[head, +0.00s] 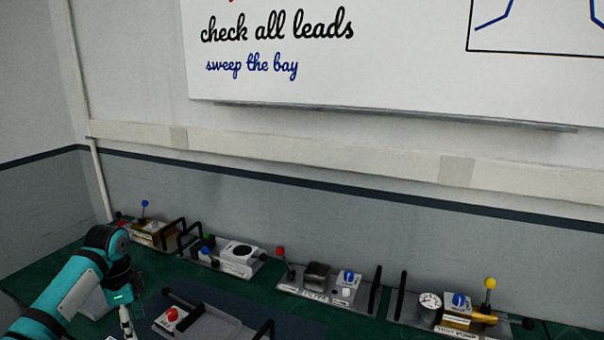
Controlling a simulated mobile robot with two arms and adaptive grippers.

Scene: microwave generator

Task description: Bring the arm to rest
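My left arm, teal with black bands, comes in from the lower left. Its wrist bends down, and the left gripper (127,322) points at the bench top near the bottom edge, left of a module with a red button (172,314). Its fingers are small and partly cut off by the frame, so I cannot tell whether they are open or shut. No held object shows. My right arm and gripper are not in view.
A green bench (160,270) runs along the wall. Modules with levers and handles stand on it: one with a blue-knobbed lever (145,204), a white one (240,253), a filter module (318,290) and a pump module (460,322). A whiteboard (400,70) hangs above.

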